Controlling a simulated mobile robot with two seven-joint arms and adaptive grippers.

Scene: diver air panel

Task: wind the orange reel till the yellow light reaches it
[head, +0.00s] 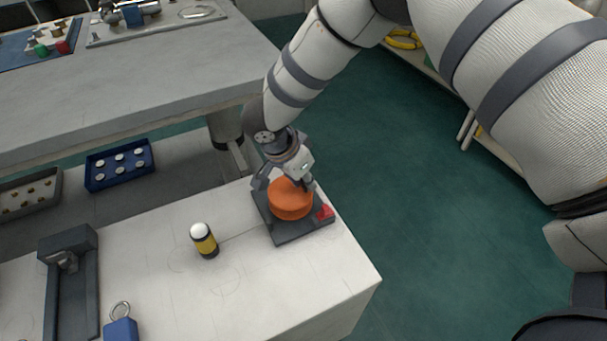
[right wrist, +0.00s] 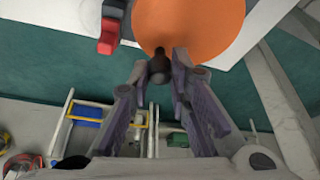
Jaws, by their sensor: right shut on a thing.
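The orange reel (head: 291,203) sits on a dark square base (head: 292,235) near the right corner of the pale bench. It also fills the top of the right wrist view (right wrist: 200,25). My right gripper (head: 284,181) is over the far side of the reel. In the right wrist view its fingers (right wrist: 160,68) are shut on a small dark knob (right wrist: 157,69) at the reel's edge. The yellow light (head: 205,243), a yellow and black cylinder with a white top, stands upright left of the reel, apart from it. A thin line runs between them. My left gripper is out of view.
A red block (head: 325,212) sits at the base's right corner. A dark fixture (head: 70,285) and a blue block with a ring (head: 121,329) are at the left. A blue tray (head: 120,165) lies beyond the bench. The bench front between light and edge is clear.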

